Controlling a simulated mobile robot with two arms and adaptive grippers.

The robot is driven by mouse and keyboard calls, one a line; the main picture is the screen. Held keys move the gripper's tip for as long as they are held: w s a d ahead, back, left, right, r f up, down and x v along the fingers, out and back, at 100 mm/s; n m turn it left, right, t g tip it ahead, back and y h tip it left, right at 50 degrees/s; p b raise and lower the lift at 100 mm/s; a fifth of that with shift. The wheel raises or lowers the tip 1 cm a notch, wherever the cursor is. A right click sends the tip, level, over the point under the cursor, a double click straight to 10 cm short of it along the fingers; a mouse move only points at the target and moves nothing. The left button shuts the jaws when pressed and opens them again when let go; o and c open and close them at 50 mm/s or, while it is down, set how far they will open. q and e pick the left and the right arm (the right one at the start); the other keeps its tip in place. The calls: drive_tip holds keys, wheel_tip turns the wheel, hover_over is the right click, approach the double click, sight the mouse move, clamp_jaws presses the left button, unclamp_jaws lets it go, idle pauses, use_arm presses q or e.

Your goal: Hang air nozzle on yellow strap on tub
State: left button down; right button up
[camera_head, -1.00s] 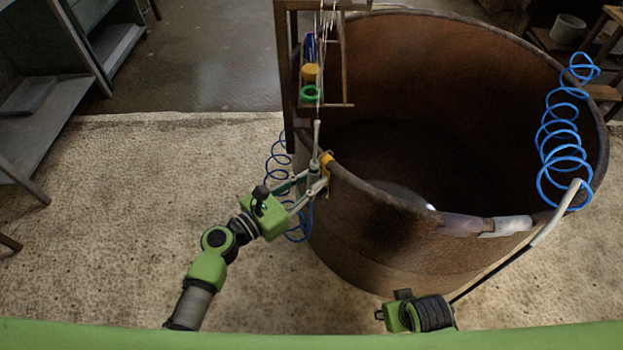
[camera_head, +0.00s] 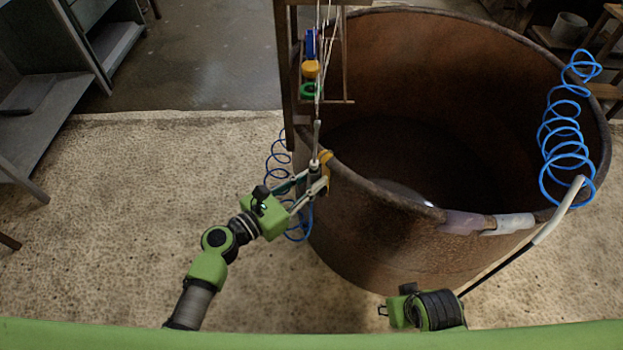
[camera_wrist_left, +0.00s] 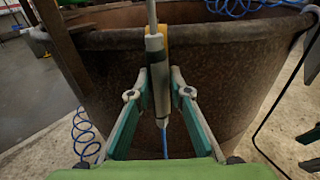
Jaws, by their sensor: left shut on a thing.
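My left gripper (camera_head: 314,180) is shut on the air nozzle (camera_head: 316,135) at the near left rim of the rusty tub (camera_head: 370,240). The nozzle is slim and grey and stands upright, its thin tube pointing up. In the left wrist view the nozzle (camera_wrist_left: 157,75) sits between the fingers (camera_wrist_left: 158,100), with a blue hose below. The yellow strap (camera_head: 326,158) hangs over the rim right beside the nozzle. In the left wrist view the strap (camera_wrist_left: 165,45) is mostly hidden behind it; I cannot tell if they touch. My right gripper (camera_head: 385,310) is low in front of the tub, fingers unclear.
A wooden frame (camera_head: 289,90) with hanging cords and coloured items stands at the tub's left rim. A blue coiled hose (camera_head: 562,140) and a pale bent tube (camera_head: 558,210) are at the right rim. Grey shelving (camera_head: 50,120) is at far left.

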use_arm(q)
drive_tip(key=c, duration=1.8)
unclamp_jaws()
drive_tip(key=v, duration=1.2)
